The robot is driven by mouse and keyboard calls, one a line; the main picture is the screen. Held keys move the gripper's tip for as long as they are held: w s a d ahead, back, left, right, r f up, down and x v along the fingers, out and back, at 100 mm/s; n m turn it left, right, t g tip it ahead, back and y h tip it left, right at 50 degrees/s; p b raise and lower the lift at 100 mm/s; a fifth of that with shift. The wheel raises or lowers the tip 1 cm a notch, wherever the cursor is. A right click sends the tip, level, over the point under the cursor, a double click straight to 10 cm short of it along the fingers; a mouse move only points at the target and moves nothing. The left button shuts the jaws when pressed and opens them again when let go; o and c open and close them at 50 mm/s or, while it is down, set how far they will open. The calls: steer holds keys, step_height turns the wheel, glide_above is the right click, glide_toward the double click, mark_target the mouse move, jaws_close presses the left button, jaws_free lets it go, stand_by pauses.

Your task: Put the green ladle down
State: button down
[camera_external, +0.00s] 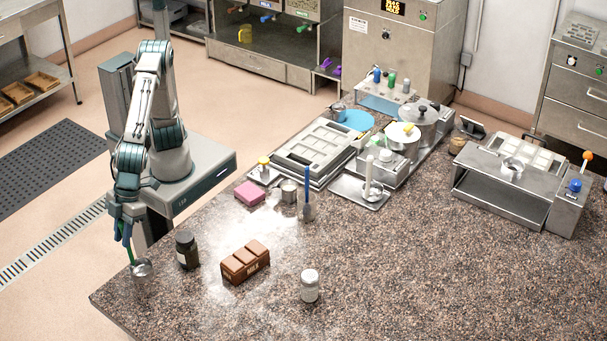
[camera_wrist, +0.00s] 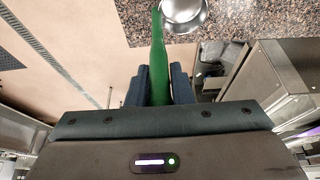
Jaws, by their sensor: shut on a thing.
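The green ladle has a green handle (camera_external: 127,240) and a round metal bowl (camera_external: 141,268). My gripper (camera_external: 127,212) is shut on the handle at the left edge of the speckled counter (camera_external: 430,270). The bowl shows at the counter's left corner, below the gripper. I cannot tell whether the bowl touches the counter top. In the wrist view, the green handle (camera_wrist: 158,55) runs up between the two fingers of my gripper (camera_wrist: 161,85). The bowl (camera_wrist: 183,14) is at the top edge, partly cut off, over the counter's edge.
A dark jar (camera_external: 187,250) stands just right of the ladle. A brown chocolate block (camera_external: 245,262), a grey-white jar (camera_external: 310,286), a pink block (camera_external: 250,193) and a blue-handled tool (camera_external: 307,190) are farther right. The counter's right front is clear.

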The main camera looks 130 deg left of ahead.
steer(key=shift+w+a+f+p, duration=0.15)
steer(key=shift+w+f, duration=0.25)
steer(key=shift+f, duration=0.5)
steer(key=shift+w+f+p, duration=0.2)
steer(key=shift+w+f, duration=0.25)
steer(key=shift+f, duration=0.5)
steer(key=shift+w+a+f+p, duration=0.15)
steer(key=shift+w+f, duration=0.25)
steer(key=shift+f, duration=0.5)
steer(key=shift+d+f, duration=0.1)
steer(key=shift+f, duration=0.1)
steer(key=c, duration=1.3)
jaws_free()
steer(key=shift+r, duration=0.1)
